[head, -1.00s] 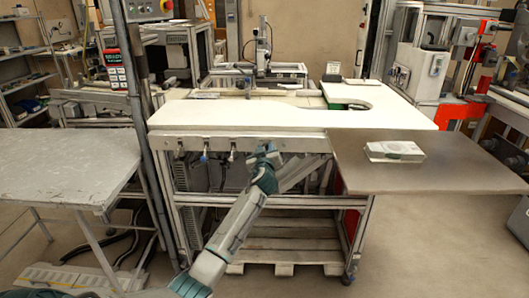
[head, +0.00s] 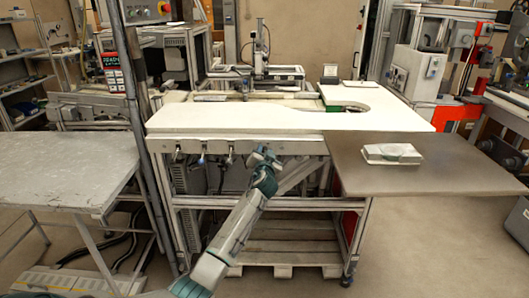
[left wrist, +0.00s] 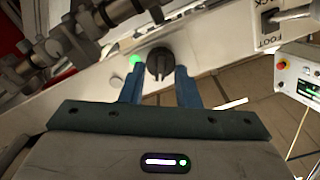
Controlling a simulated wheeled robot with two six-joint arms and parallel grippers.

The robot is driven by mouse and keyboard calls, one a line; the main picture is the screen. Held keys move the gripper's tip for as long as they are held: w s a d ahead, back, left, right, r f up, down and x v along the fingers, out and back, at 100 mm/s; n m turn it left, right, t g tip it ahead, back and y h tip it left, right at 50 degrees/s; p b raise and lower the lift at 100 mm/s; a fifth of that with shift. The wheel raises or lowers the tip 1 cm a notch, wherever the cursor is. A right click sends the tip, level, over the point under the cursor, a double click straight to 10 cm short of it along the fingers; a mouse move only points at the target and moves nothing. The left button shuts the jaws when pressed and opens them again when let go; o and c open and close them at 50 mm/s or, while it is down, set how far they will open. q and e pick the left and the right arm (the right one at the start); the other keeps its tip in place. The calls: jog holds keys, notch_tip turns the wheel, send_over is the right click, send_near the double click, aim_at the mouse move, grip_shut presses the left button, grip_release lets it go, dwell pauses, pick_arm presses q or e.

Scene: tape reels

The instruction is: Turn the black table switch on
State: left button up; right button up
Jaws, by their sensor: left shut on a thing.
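The black table switch (left wrist: 159,62) is a round knob on the light front rail, seen in the left wrist view between my left fingers. A green light (left wrist: 135,60) glows just left of it. My left gripper (left wrist: 158,82) is shut on the knob, one finger on each side. In the head view my left gripper (head: 264,156) is at the front rail below the white tabletop (head: 270,118) and hides the knob there. My right gripper is in neither view.
A brown side board (head: 420,180) with a white box (head: 391,153) juts out at the right. A grey table (head: 65,170) stands at the left.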

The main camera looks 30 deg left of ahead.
pick_arm(q)
jog(key=shift+f+m, duration=0.1)
jog(key=shift+m, duration=0.5)
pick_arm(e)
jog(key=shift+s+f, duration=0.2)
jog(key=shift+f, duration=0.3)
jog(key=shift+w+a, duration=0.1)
pick_arm(q)
jog(key=o, duration=1)
jog(key=v, duration=1.1)
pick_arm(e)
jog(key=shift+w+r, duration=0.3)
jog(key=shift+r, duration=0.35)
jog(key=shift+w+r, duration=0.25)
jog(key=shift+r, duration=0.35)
pick_arm(q)
jog(key=shift+a, duration=0.1)
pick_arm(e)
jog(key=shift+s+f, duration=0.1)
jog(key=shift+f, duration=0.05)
